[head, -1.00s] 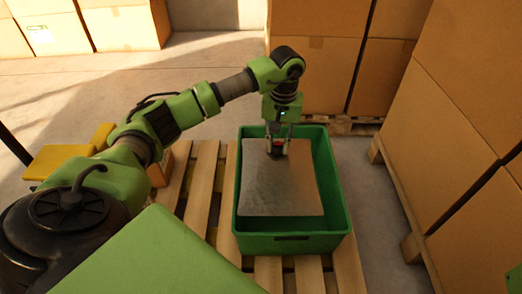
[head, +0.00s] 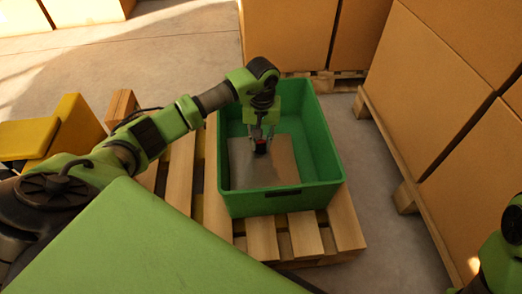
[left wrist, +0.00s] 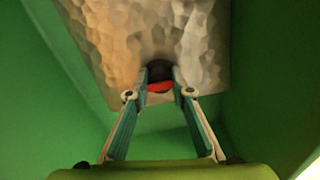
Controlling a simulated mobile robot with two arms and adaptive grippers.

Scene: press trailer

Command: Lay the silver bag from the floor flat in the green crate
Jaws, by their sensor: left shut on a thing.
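The silver bag (head: 282,163) is inside the green crate (head: 279,199) in the head view, low between its walls and looking roughly flat. My left gripper (head: 262,146) reaches down into the crate and is shut on the bag near its upper middle. In the left wrist view the crinkled silver bag (left wrist: 145,40) fills the top, with the left gripper (left wrist: 160,82) closed at a dark and red part on it. I cannot tell whether the bag touches the crate floor. Part of my right arm shows at the lower right edge; its gripper is out of view.
The crate stands on a wooden pallet (head: 262,240). Stacked cardboard boxes (head: 425,75) on pallets stand to the right and behind. A yellow object (head: 72,124) and a wooden block (head: 121,106) are at the left. Bare floor (head: 375,200) lies right of the crate.

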